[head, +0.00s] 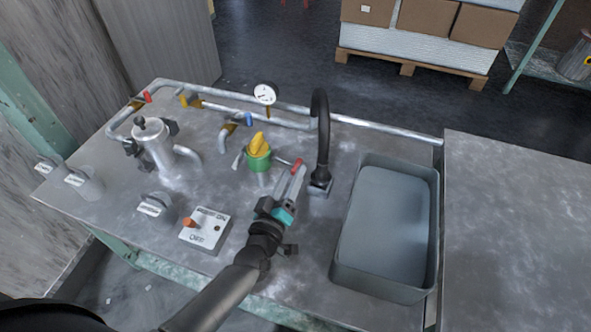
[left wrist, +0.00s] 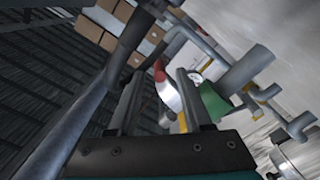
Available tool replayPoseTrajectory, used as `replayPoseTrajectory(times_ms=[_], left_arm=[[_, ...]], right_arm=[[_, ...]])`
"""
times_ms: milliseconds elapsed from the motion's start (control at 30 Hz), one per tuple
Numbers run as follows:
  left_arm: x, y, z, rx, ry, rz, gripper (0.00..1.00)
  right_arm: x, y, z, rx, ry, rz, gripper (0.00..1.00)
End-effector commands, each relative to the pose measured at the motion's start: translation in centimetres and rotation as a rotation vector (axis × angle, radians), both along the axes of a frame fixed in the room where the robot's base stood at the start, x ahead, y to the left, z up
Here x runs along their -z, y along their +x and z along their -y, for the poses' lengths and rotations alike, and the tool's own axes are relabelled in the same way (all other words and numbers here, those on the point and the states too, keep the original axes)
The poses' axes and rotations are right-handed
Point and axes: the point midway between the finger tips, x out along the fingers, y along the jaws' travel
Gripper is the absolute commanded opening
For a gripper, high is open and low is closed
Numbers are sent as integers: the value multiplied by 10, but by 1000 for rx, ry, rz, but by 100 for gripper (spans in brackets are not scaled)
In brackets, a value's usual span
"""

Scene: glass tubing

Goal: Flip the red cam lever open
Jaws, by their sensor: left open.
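The red-ended cam lever (head: 297,163) sticks out to the right of a green coupling (head: 258,158) with a yellow top (head: 259,143) on the metal bench. My left gripper (head: 290,183) is open, with its fingers reaching towards this lever from the front. In the left wrist view the lever (left wrist: 167,94), silver with a red end, shows between the two fingers, beside the green coupling (left wrist: 212,102). I cannot tell whether a finger touches it. A second, silver lever (head: 238,160) is at the coupling's left side. My right gripper is not in view.
A black curved spout (head: 321,140) stands just right of the lever, and a grey basin (head: 341,268) lies beyond it. Pipes with coloured handles and a gauge (head: 265,93) run along the back. A switch box (head: 205,229) and metal canister (head: 155,146) stand left.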

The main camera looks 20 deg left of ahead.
Motion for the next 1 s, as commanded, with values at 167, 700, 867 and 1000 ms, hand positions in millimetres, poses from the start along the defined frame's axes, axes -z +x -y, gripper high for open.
replayPoseTrajectory(times_ms=[167, 700, 867, 1000], left_arm=[[1, 21, 1, -1, -2, 1, 50], [0, 31, 1, 0, -1, -1, 44], [0, 31, 1, 0, -1, -1, 26], [0, 31, 1, 1, -1, -1, 10]], right_arm=[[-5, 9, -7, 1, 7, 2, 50], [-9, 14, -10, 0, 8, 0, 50], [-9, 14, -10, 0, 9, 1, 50], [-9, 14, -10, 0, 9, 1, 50]])
